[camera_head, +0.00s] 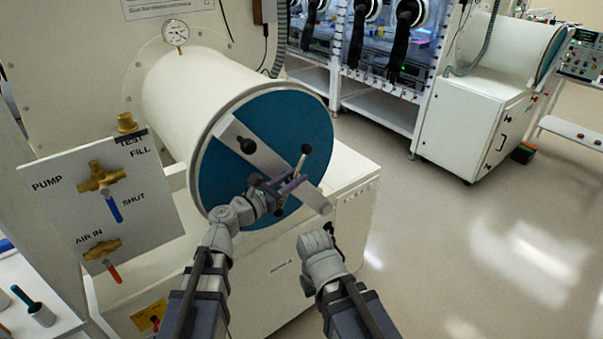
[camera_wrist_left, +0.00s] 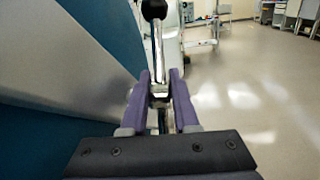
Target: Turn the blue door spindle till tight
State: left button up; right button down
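The blue door (camera_head: 285,118) closes the round end of the white chamber, and a pale metal bar (camera_head: 235,133) crosses it diagonally. The spindle's metal handle (camera_head: 301,163) stands over the bar, with a black knob at its upper end. My left gripper (camera_head: 285,185) is at the handle.
A valve panel (camera_head: 140,225) with blue and red levers stands left of the chamber. A pressure gauge (camera_head: 175,33) sits above it. A white cabinet (camera_head: 345,215) is under the chamber. Another glovebox with black gloves is behind. The floor (camera_head: 470,240) on the right is clear.

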pick_arm(q)
jog(key=shift+x, duration=1.45)
grip_shut()
dwell(0.4)
